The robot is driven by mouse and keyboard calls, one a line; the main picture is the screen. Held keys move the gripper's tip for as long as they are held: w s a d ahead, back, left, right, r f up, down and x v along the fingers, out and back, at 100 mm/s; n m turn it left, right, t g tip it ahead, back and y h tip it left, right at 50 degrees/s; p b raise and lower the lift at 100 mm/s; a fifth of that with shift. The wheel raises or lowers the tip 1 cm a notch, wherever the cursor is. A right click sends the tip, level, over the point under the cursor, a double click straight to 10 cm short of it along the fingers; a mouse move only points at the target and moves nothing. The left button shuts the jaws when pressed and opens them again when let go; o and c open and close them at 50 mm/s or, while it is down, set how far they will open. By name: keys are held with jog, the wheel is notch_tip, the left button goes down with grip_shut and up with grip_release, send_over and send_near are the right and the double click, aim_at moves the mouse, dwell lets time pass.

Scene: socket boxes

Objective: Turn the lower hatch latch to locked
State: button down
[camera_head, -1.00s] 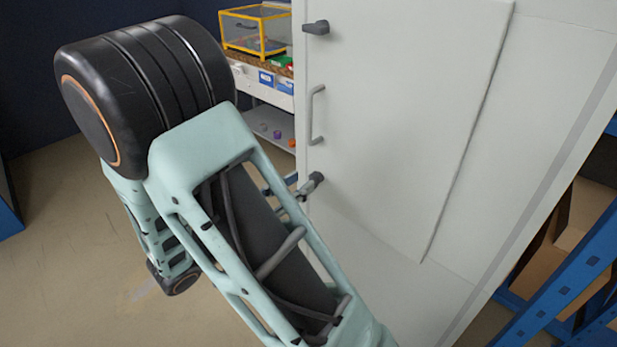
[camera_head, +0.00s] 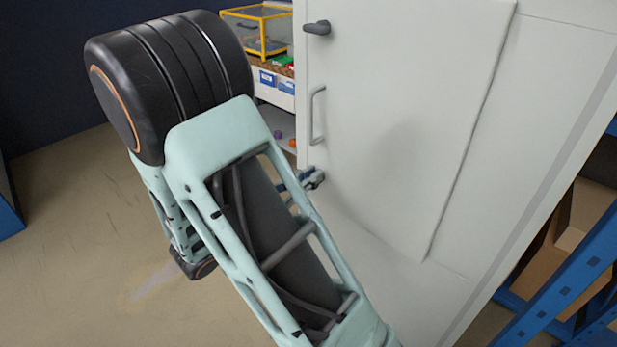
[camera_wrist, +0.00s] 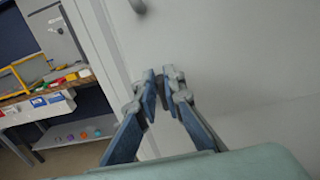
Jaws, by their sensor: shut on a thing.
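The white hatch door (camera_head: 400,120) fills the right of the head view. Its lower latch (camera_head: 318,174), a small dark lever, sits near the door's left edge below the handle and is mostly covered by my gripper (camera_head: 306,179). In the wrist view my gripper (camera_wrist: 160,84) has its blue fingers closed around the dark latch (camera_wrist: 159,92), close to the door face. The fingers hide much of the latch, so its exact angle is hard to tell. The upper latch (camera_head: 317,27) lies roughly sideways near the top left of the door.
A grey vertical handle (camera_head: 318,115) sits between the two latches. Behind the door's left edge stands a shelf with a yellow-framed case (camera_head: 258,30) and small bins. Blue racking (camera_head: 570,280) stands at the right. The floor at left is open.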

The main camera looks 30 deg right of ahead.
jog(key=shift+r+n+p, duration=0.15)
jog(key=shift+n+p, duration=0.15)
jog(key=shift+p, duration=0.65)
jog(key=n+p, duration=0.2)
jog(key=p, duration=0.1)
jog(key=shift+w+a+r+n, duration=0.15)
jog(key=shift+w+n, duration=0.1)
jog(key=shift+n, duration=0.15)
jog(key=n+p, duration=0.4)
jog(key=p, duration=0.1)
jog(key=shift+w+f+n, duration=0.25)
jog(key=shift+w+n, duration=0.05)
jog(key=shift+w+a+f+n+p, duration=0.1)
jog(key=shift+f+n+p, duration=0.2)
jog(key=shift+n+p, duration=1.1)
jog(key=shift+w+a+f+n+p, duration=0.15)
jog(key=shift+f+n+p, duration=0.2)
jog(key=shift+n+p, duration=1)
jog(key=shift+w+d+f+n+p, duration=0.1)
jog(key=shift+f+n+p, duration=0.4)
jog(key=shift+n, duration=1.65)
jog(key=shift+r, duration=0.15)
jog(key=c, duration=2)
grip_release()
jog(key=shift+c, duration=0.2)
